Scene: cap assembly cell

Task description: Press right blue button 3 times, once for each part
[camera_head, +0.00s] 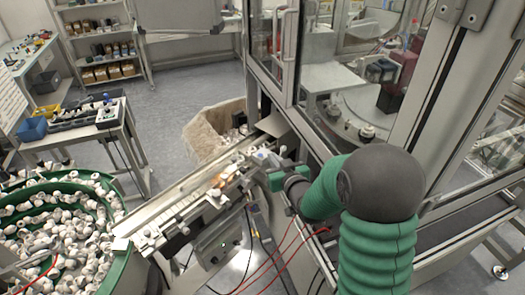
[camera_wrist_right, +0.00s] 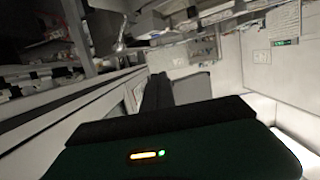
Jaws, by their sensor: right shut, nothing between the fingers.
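My right arm comes in from the right in the head view, and its green gripper (camera_head: 275,181) is beside the right end of the narrow conveyor rail (camera_head: 180,193). In the right wrist view the dark fingers (camera_wrist_right: 178,90) are together, with nothing between them. White parts (camera_head: 50,240) fill the round green bowl feeder at the lower left. A few small parts show on the rail, too small to tell apart. My left gripper is not in view.
A glass-walled machine frame (camera_head: 270,95) stands just behind and right of my right arm. A cardboard box (camera_head: 207,138) sits behind the rail. Red and black cables hang below the rail. A side table (camera_head: 75,135) with a blue bin (camera_head: 31,129) stands at the left.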

